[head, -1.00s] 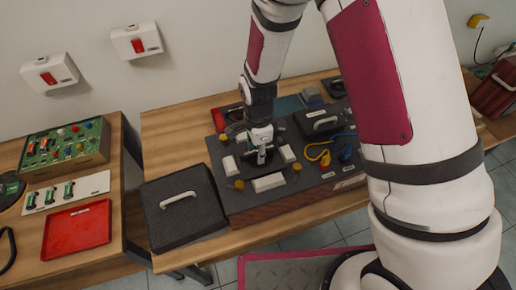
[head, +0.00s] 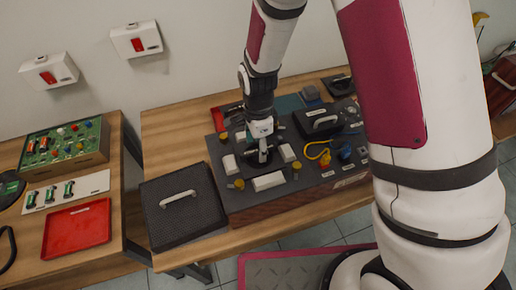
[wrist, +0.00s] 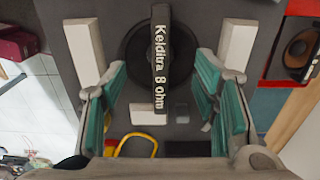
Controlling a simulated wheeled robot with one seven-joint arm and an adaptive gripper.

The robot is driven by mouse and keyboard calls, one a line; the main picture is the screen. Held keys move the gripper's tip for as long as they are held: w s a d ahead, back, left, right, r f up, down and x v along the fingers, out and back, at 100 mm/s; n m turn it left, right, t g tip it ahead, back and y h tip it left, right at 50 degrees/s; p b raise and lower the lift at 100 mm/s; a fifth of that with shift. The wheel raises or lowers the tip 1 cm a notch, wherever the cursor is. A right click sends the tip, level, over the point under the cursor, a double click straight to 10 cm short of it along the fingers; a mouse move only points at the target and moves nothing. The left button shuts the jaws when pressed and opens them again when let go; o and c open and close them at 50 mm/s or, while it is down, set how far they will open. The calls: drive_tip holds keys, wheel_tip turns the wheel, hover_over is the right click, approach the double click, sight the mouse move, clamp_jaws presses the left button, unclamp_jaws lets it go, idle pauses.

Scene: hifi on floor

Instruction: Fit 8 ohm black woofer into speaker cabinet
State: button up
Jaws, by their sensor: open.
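The black woofer, with a long bar handle lettered "Kelditra 8 ohm" (wrist: 160,60), is a dark disc on the grey top of the speaker cabinet (head: 222,190), between white blocks (wrist: 237,45). In the wrist view, my gripper (wrist: 160,92) is open. Its teal-padded fingers stand on either side of the handle, with a visible gap at each side. In the head view, my gripper (head: 263,150) points down over the woofer and hides much of it. I cannot tell how deep the woofer sits.
A grilled black panel with a pale handle (head: 178,196) lies left of the cabinet. A black box with a handle (head: 322,122) and yellow and blue cables (head: 320,153) are to the right. A red tray holding another speaker cone (wrist: 300,48) is near. A separate table with a red tray (head: 76,230) stands left.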

wheel_tip(320, 180, up, 10)
drive_tip(key=shift+f, duration=0.25)
drive_tip(key=shift+r, duration=0.1)
wheel_tip(320, 180, up, 8)
drive_tip(key=p, duration=0.3)
idle(0.6)
idle(0.3)
